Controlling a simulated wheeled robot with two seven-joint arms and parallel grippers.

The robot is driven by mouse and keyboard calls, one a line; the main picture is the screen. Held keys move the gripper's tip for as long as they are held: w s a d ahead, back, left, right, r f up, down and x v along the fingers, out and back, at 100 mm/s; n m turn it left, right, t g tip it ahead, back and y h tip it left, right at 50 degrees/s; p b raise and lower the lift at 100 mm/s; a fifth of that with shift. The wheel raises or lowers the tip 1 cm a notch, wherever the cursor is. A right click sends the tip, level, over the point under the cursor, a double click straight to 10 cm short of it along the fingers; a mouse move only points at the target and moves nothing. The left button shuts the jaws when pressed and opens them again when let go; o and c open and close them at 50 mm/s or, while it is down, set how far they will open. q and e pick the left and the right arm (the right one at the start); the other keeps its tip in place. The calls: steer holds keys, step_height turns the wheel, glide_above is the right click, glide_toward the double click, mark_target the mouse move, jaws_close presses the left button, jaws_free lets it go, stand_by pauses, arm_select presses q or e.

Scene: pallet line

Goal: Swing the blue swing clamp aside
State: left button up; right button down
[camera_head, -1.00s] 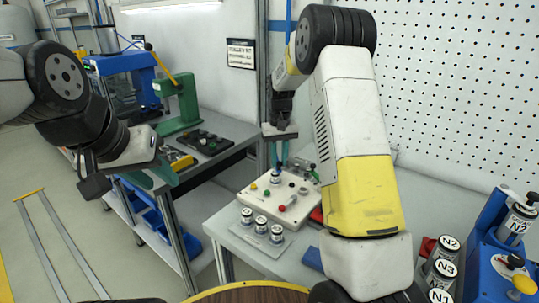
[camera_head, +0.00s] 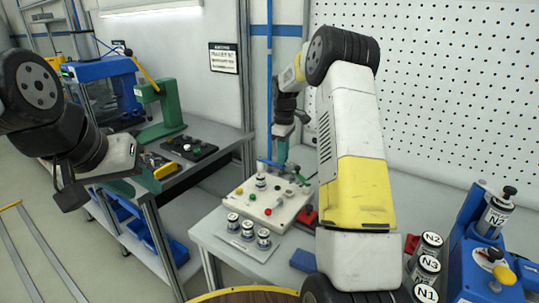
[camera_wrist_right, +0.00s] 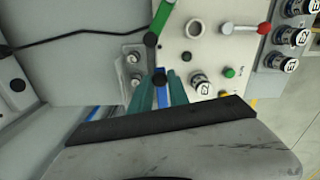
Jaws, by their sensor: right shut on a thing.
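The blue swing clamp shows in the right wrist view as a blue bar (camera_wrist_right: 161,96) with a black knob end, between the teal fingers of my right gripper (camera_wrist_right: 167,88). The gripper is shut on it. In the head view the right gripper (camera_head: 283,152) is at the back edge of the white fixture plate (camera_head: 245,205), and a bit of blue shows beside its fingers. A vial (camera_head: 261,182) stands upright on the plate, clear of the fingers. My left gripper (camera_head: 122,187) hangs in the air at the left, away from the fixture; its opening cannot be made out.
The plate carries a red-knobbed lever (camera_wrist_right: 264,28), a green handle (camera_wrist_right: 150,40) and several buttons. A rack of vials (camera_head: 247,238) stands in front. More vials (camera_head: 426,267) and a blue device (camera_head: 475,245) are at the right. A green press (camera_head: 165,108) stands at the back left.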

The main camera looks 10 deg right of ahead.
steer(key=shift+w+d+n, duration=0.4)
steer(key=shift+w+n, duration=0.05)
steer(key=shift+n, duration=0.25)
steer(key=c, duration=1.3)
jaws_free()
steer(key=shift+w, duration=0.1)
steer(key=shift+o, duration=0.2)
step_height(320, 180, up, 8)
steer(key=shift+f, duration=0.1)
